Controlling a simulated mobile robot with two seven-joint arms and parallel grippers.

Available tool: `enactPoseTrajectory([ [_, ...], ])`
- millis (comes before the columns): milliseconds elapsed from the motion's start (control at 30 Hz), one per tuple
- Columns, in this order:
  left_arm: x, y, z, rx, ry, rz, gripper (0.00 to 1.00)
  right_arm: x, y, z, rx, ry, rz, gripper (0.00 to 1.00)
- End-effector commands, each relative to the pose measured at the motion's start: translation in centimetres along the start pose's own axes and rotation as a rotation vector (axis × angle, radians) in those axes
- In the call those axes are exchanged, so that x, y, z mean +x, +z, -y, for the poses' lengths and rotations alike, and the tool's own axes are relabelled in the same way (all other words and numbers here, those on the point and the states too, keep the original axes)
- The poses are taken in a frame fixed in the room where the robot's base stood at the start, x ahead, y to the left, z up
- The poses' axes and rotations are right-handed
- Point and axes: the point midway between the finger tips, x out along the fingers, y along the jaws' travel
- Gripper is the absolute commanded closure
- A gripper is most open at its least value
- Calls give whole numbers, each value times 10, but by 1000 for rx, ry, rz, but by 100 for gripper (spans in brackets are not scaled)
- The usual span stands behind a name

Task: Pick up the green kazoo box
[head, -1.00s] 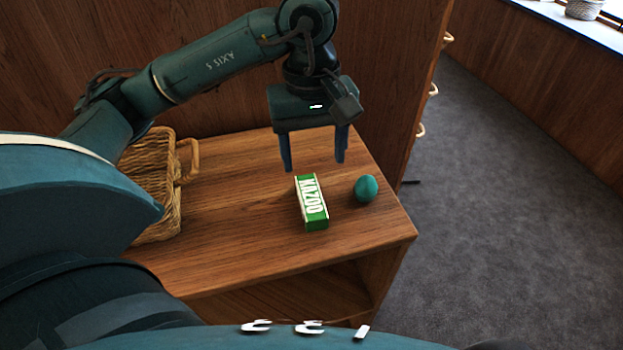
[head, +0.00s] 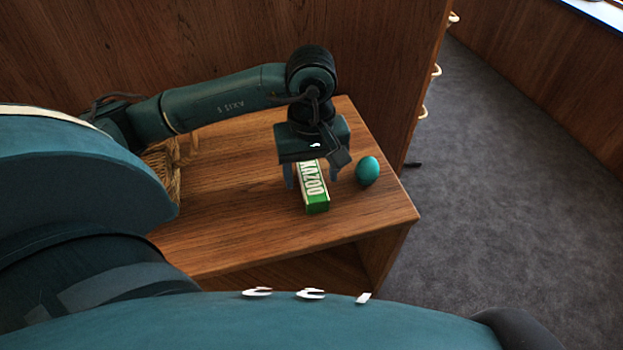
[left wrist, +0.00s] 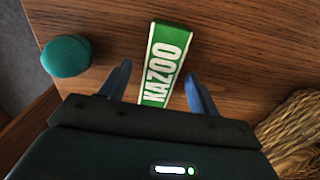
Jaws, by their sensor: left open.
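The green kazoo box (head: 314,192), with white KAZOO lettering, lies on the wooden table. My left gripper (head: 310,180) is open above it, with one finger on each side of the box in the head view. The gripper body hides the far end of the box there. In the left wrist view the box (left wrist: 165,62) shows between the two open fingers of my left gripper (left wrist: 160,85), with a gap on both sides. I cannot tell whether the fingertips reach the table. My right gripper is not in view.
A teal egg-shaped object (head: 368,171) stands just right of the box; it also shows in the left wrist view (left wrist: 66,56). A wicker basket (head: 163,172) is at the left, partly hidden by my arm. The table (head: 240,225) is bare between basket and box.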

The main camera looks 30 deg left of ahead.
Motion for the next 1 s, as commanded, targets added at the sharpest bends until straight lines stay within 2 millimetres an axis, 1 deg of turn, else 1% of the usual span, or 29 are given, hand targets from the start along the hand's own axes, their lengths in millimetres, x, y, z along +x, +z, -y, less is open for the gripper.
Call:
enactPoseTrajectory([
  [33, 7, 0, 0, -1, -2, 3, 38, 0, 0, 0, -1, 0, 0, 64],
  [100, 13, 0, 0, -1, -1, 2, 38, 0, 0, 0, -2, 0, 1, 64],
  [367, 16, 0, 0, 0, 1, -1, 38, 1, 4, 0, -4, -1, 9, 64],
  [467, 16, 0, 0, 0, 1, -1, 45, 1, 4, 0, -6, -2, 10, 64],
  [900, 15, 0, 0, 0, 1, -1, 81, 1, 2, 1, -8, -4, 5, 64],
  [967, 15, 0, 0, 0, 1, -1, 86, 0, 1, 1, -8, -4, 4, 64],
  [1000, 15, 0, 0, 0, 1, -1, 86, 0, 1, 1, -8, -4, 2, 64],
])
